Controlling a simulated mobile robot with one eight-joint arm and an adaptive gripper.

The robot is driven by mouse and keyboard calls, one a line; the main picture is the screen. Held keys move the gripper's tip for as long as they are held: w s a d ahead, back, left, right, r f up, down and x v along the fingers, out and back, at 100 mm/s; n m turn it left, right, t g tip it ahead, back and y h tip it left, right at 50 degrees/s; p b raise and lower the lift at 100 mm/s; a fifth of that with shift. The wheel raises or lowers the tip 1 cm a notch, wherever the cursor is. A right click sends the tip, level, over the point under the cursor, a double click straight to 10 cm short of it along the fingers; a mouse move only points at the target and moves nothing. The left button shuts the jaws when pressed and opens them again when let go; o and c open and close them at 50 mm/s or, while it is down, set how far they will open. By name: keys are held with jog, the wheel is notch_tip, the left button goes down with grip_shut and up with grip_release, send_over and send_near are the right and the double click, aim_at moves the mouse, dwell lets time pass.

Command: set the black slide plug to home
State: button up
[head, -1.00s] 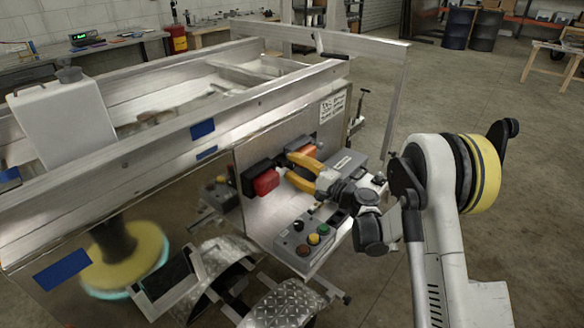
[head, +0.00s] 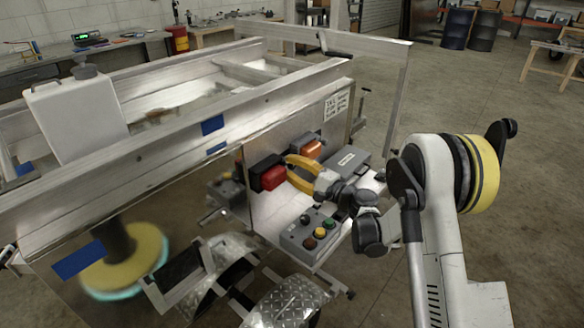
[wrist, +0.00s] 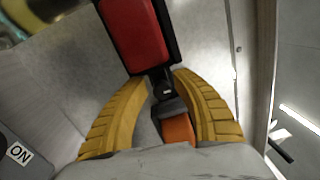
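My gripper (head: 289,169) has two yellow fingers spread apart at the trailer's upright metal panel. In the wrist view the fingertips (wrist: 159,80) stand on either side of a small black part (wrist: 164,92), with gaps beside it. I cannot tell whether this part is the black slide plug. A red block in a black frame (wrist: 135,35) lies just beyond the tips, and an orange piece (wrist: 178,130) lies between the fingers. The red block (head: 269,174) and orange lamp (head: 313,149) also show in the head view. A black knob (head: 305,219) stands on the grey control box.
The grey control box (head: 296,237) has coloured buttons and sits below my gripper. A grey box (head: 350,162) is right behind the gripper. A white tank (head: 78,120) stands on the trailer frame at left. Open floor (head: 480,90) lies to the right.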

jog(key=shift+o, duration=0.2)
jog(key=shift+s+d, duration=0.1)
jog(key=shift+d, duration=0.15)
jog(key=v, duration=1.1)
jog(key=shift+d, duration=0.2)
jog(key=shift+s, duration=0.15)
